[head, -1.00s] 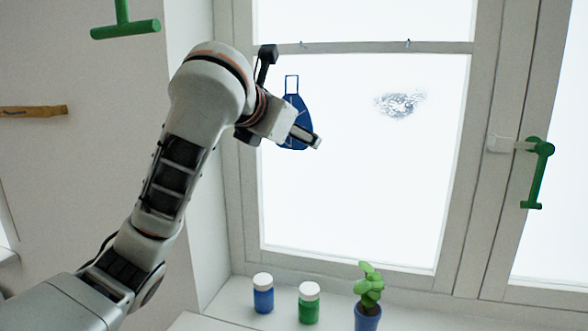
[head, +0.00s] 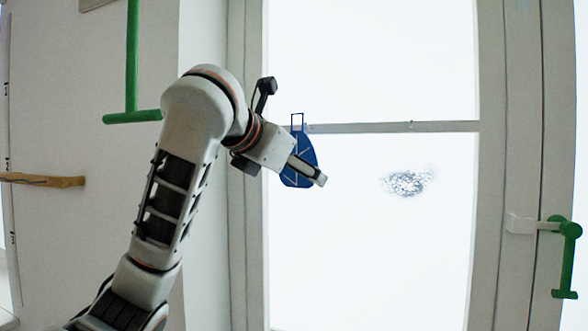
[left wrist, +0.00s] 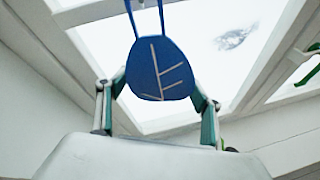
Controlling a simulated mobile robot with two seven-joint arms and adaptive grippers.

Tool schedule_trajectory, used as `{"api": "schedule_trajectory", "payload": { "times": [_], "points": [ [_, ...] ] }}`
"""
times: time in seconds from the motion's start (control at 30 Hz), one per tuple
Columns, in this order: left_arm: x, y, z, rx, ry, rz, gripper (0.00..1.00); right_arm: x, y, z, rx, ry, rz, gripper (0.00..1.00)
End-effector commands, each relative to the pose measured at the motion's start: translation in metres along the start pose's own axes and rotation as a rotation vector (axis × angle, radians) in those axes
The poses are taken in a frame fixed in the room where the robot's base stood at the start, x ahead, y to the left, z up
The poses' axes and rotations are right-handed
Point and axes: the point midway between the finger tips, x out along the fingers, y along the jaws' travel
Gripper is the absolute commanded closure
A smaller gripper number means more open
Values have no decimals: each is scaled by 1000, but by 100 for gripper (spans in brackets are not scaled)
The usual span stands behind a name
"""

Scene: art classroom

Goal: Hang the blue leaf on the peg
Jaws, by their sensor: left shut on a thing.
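The blue leaf (head: 300,160), with pale vein lines and a thin blue hanging loop at its top, is upright in my left gripper (head: 307,172). In the left wrist view the leaf (left wrist: 160,70) stands between the two fingers, which are shut on it. In the head view its loop overlaps the window's crossbar, left of a small dark peg (head: 411,125). A second peg near the loop is hard to make out. I cannot tell the depth between leaf and crossbar. My right gripper is not in view.
The pale crossbar (head: 450,127) crosses the bright window. A green handle (head: 565,258) juts out at the right. A green T-shaped bar (head: 132,75) and a wooden bar (head: 42,180) are at the left. Space right of the leaf looks clear.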

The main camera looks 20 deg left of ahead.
Motion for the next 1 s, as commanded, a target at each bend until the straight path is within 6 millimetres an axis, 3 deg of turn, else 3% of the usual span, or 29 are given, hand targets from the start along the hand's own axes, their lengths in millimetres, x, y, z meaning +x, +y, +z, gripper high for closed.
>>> {"api": "schedule_trajectory", "payload": {
  "times": [1.0],
  "points": [
    [53, 12, 10, -1, 1, -1, 55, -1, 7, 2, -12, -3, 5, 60]
  ]
}}
